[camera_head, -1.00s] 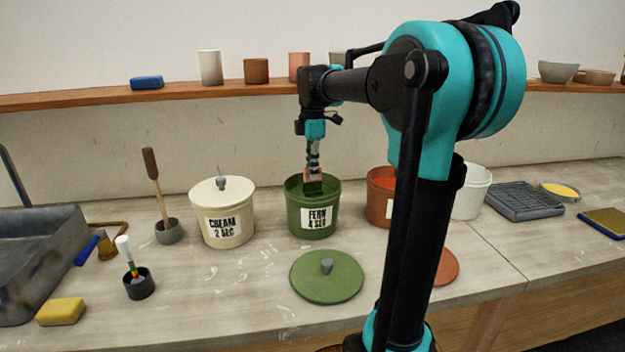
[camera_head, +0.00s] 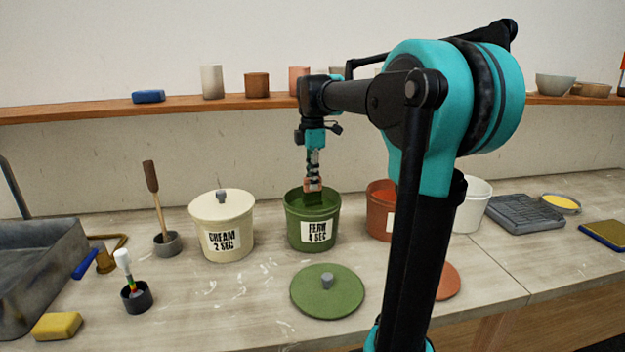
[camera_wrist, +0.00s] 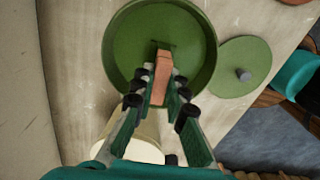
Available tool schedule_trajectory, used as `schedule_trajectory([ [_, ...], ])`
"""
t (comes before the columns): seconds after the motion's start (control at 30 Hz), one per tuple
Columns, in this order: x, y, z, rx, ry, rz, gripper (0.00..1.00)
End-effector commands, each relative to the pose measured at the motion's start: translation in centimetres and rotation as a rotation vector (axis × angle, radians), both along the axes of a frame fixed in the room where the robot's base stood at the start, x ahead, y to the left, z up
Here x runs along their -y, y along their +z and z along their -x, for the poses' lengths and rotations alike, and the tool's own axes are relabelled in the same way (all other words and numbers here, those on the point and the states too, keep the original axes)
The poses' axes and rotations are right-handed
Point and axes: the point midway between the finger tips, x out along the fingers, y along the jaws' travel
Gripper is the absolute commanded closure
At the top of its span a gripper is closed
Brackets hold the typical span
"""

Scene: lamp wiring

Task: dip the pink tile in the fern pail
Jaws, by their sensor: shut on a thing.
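The pink tile (camera_wrist: 161,80) is held between my gripper's (camera_wrist: 160,90) fingers, pointing down into the fern pail. The tile also shows small in the head view (camera_head: 313,185). The fern pail (camera_head: 312,232) is green, open and labelled "FERN 4 SEC". Its round mouth, with green inside, fills the top middle of the wrist view (camera_wrist: 120,45). A dark green patch shows at the tile's lower end; I cannot tell whether it is glaze on the tile, the submerged end or shadow.
The green lid (camera_head: 345,300) lies on the bench before the pail. The lidded cream pail (camera_head: 222,245) stands to the left. A red-brown pail (camera_head: 379,222) is at right, partly behind my arm, with a white pail (camera_head: 473,210) beyond. A shelf (camera_head: 100,109) runs behind.

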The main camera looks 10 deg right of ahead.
Motion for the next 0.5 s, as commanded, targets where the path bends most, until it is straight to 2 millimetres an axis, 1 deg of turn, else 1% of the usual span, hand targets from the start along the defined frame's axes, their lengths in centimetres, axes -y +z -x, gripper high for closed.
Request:
schedule_trajectory([
  [0.27, 0.0, 0.1, 0.0, 0.0, 0.0, 0.0, 1.0],
  [0.37, 0.0, 0.7, 0.0, 0.0, 0.0, 0.0, 1.0],
  [0.5, 0.0, 2.0, 0.0, 0.0, 0.0, 0.0, 1.0],
])
